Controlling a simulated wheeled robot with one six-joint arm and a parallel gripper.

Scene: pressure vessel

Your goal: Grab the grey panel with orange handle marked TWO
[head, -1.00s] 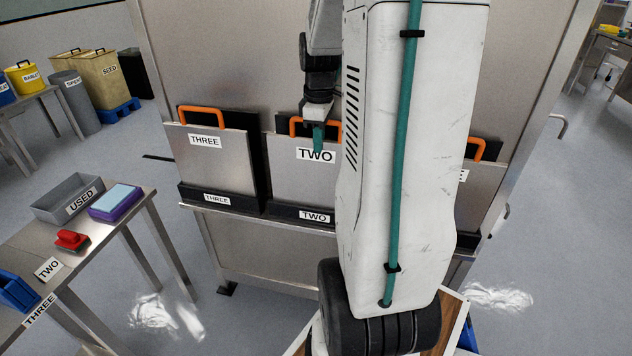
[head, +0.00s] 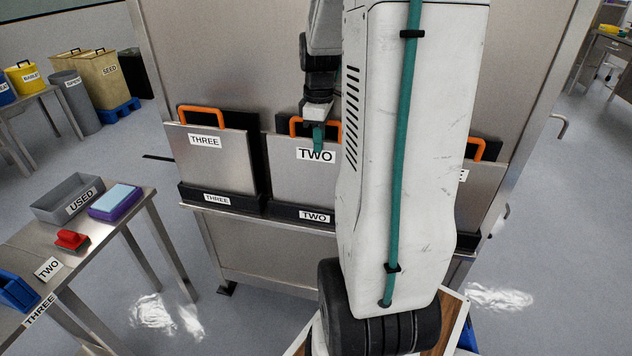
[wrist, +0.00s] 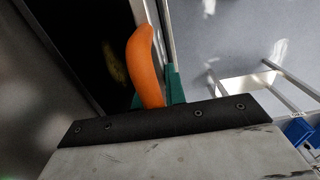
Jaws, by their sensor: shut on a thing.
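The grey panel marked TWO (head: 292,180) stands in the middle slot of a rack, behind a black lip also labelled TWO. Its orange handle (head: 297,122) is at the top edge, and it also shows in the wrist view, rising behind the gripper's dark edge. My gripper (head: 319,135), with teal fingertips, is at this handle and shut on it. A teal finger shows beside the handle in the wrist view (wrist: 174,88). My arm hides the right part of the panel.
The panel marked THREE (head: 222,165) stands close on the left. Another panel (head: 478,200) on the right is partly hidden by my arm.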

